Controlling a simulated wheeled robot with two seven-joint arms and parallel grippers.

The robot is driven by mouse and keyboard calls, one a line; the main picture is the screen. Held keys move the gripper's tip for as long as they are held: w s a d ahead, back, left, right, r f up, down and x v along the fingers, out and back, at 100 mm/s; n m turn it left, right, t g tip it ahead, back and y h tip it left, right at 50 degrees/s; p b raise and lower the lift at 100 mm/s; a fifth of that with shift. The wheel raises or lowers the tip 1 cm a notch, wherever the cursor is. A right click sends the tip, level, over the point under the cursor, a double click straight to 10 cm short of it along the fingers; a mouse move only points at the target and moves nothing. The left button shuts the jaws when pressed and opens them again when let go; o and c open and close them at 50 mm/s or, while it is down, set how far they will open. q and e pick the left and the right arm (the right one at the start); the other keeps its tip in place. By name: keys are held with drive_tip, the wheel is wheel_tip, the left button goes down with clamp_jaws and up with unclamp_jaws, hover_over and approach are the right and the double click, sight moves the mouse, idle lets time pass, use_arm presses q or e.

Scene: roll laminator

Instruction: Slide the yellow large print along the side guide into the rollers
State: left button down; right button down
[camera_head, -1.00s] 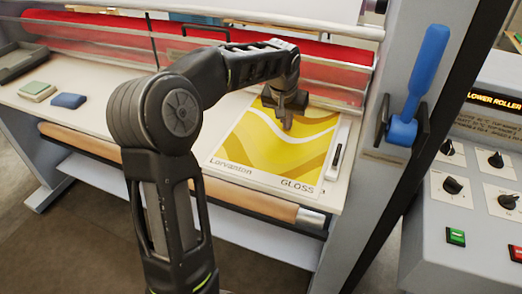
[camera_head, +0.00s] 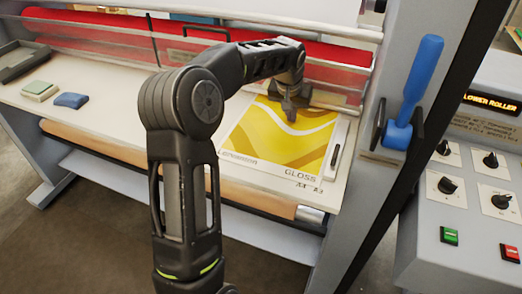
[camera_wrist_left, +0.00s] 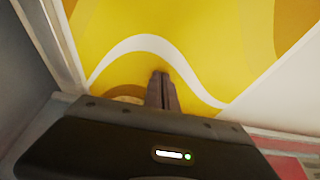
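The yellow large print (camera_head: 262,140) lies flat on the pale feed table, its white border marked "GLOSS" towards the front. It also fills much of the left wrist view (camera_wrist_left: 215,35). The side guide (camera_head: 339,150) runs along its right edge, very close to it; I cannot tell whether they touch. My left gripper (camera_head: 291,115) points down onto the far part of the print. Its fingers (camera_wrist_left: 162,92) are together with nothing seen between them. The red rollers (camera_head: 335,55) lie just behind; my gripper and arm hide part of the print's far edge. My right gripper is out of view.
A blue lever (camera_head: 424,75) stands on the side frame at the right. A control panel (camera_head: 475,180) with knobs and buttons is further right. A green pad (camera_head: 40,88), a blue pad (camera_head: 70,101) and a grey tray (camera_head: 20,60) lie at the left.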

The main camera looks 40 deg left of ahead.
use_arm(q)
drive_tip(key=shift+w+a+r+p, duration=0.1)
drive_tip(key=shift+w+a+p, duration=0.05)
drive_tip(key=shift+w+p, duration=0.45)
drive_tip(key=shift+w+a+p, duration=0.15)
drive_tip(key=shift+w+p, duration=0.45)
drive_tip(key=shift+w+a+p, duration=0.2)
drive_tip(key=shift+w+p, duration=0.25)
drive_tip(key=shift+w, duration=0.3)
drive_tip(key=shift+r+p, duration=0.7)
drive_tip(key=shift+r, duration=0.25)
